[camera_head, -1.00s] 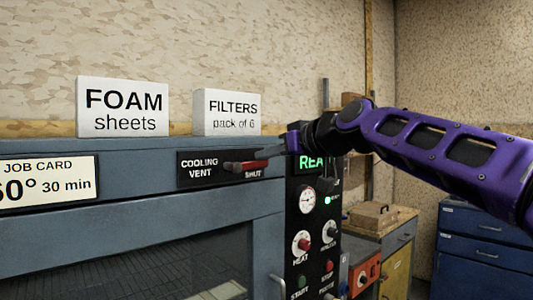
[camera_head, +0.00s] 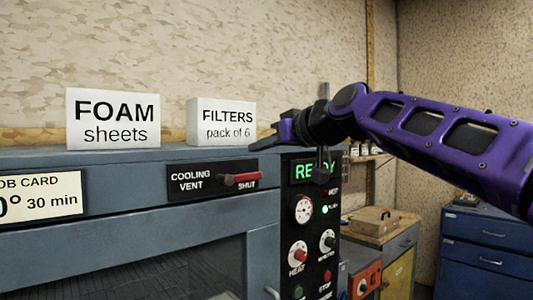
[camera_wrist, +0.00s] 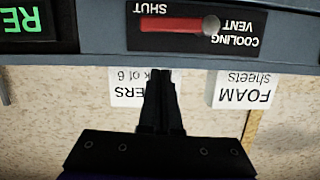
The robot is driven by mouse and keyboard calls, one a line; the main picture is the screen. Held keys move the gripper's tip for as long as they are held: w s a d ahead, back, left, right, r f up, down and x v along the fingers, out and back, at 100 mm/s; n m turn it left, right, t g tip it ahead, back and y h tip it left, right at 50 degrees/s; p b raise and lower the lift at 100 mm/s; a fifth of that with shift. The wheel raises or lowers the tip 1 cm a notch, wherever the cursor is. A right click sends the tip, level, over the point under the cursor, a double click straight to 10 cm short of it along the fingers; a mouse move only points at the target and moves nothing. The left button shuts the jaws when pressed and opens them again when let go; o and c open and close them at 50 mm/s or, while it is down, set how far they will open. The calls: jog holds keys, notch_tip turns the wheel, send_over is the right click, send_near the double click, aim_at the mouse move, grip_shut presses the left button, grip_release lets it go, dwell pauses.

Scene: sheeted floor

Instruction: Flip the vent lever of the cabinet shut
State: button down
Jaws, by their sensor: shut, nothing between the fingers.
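The cooling vent lever (camera_head: 243,178) is a red bar with a grey pivot on a black plate (camera_head: 187,186) on the blue-grey cabinet's (camera_head: 110,215) front. It lies nearly level, reaching right from the pivot, with its red end by the word SHUT. It also shows in the upside-down wrist view (camera_wrist: 172,25), again lying along SHUT. My gripper (camera_head: 257,147) is above and slightly right of the lever, at the height of the cabinet's top edge, apart from it. In the wrist view, my gripper's fingers (camera_wrist: 158,76) are together and empty.
White boxes marked FOAM (camera_head: 113,118) and FILTERS (camera_head: 222,122) stand on the cabinet top, left of my gripper. A control panel (camera_head: 312,230) with knobs and a green READY display is below my wrist. A blue drawer unit (camera_head: 485,250) stands at right.

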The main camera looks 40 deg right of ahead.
jog(key=a+v, duration=0.1)
jog(key=v, duration=0.8)
jog(key=shift+s+d, duration=0.35)
jog(key=shift+d, duration=0.05)
